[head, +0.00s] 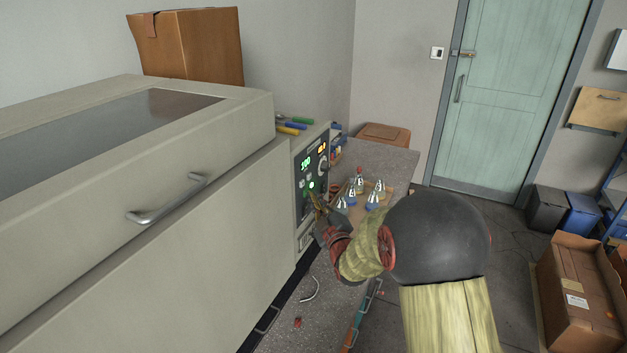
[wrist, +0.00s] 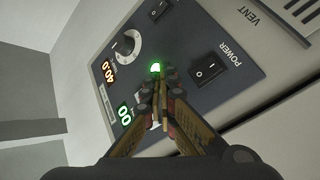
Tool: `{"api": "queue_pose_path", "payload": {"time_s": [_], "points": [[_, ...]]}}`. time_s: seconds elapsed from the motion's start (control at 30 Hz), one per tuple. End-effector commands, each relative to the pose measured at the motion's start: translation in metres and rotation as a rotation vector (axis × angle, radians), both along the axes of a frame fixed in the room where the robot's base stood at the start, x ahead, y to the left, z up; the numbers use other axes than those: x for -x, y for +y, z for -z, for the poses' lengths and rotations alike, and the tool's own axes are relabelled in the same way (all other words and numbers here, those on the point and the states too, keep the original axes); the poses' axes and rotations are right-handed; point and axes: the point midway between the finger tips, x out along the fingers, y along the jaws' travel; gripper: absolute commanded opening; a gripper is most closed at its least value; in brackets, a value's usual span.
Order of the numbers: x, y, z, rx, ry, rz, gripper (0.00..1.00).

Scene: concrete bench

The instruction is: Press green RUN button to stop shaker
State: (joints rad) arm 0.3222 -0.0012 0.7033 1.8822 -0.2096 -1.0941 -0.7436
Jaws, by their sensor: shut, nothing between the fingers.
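The shaker (head: 235,200) is a large beige cabinet with a closed lid and a metal handle, filling the left of the head view. Its dark control panel (head: 312,170) is on the right-hand end, with lit green and orange displays. In the wrist view the panel (wrist: 190,45) carries a knob, a POWER rocker switch and a glowing green button (wrist: 155,68). My gripper (head: 318,205) is in front of the panel. In the wrist view my gripper (wrist: 160,85) is shut and empty, its tips just below the green button in the picture. I cannot tell whether they touch it.
Several flasks (head: 365,190) stand on the bench right of the panel. The POWER switch (wrist: 208,70) is close to the right of my fingertips. A second rocker switch (wrist: 158,10) is above.

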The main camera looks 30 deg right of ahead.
Motion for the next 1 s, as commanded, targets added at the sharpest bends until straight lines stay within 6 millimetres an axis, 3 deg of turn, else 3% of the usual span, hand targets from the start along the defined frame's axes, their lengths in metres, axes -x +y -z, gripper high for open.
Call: {"api": "queue_pose_path", "payload": {"time_s": [1.0], "points": [[0.007, -0.0052, -0.0009, 0.001, -0.001, -0.001, 0.0]]}}
